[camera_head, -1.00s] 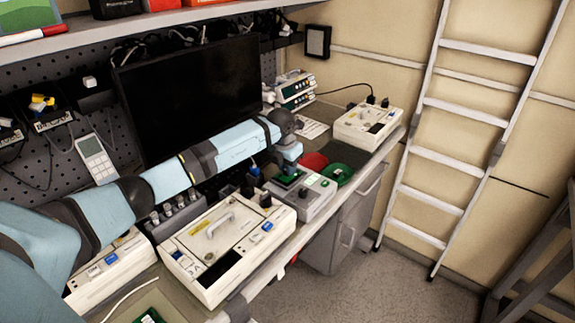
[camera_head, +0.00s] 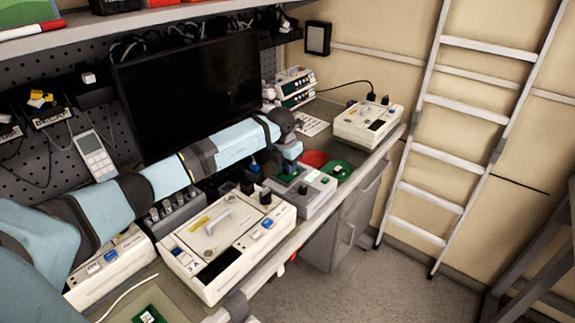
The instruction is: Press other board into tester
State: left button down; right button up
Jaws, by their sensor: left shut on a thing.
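The grey tester (camera_head: 312,198) stands on the bench in the middle of the view. A green board (camera_head: 287,179) lies at its left part, under my left gripper (camera_head: 289,170). My left gripper points down there and is shut on the board; the fingertips are small and partly hidden, and I cannot tell how deep the board sits. Another green board (camera_head: 150,315) with a pale chip lies at the bottom edge, cut off by the frame. My right gripper is not in view.
A black monitor (camera_head: 190,95) stands behind my arm.

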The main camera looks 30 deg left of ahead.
pick_arm(q)
jog(key=shift+f, duration=0.3)
dwell(0.4)
jog(key=c, duration=0.9)
grip_release()
jog(key=shift+c, duration=0.2)
jog(key=shift+r, duration=0.1)
jog(key=shift+r+p, duration=1.9)
jog(key=shift+r, duration=1.6)
jog(key=shift+f, duration=0.1)
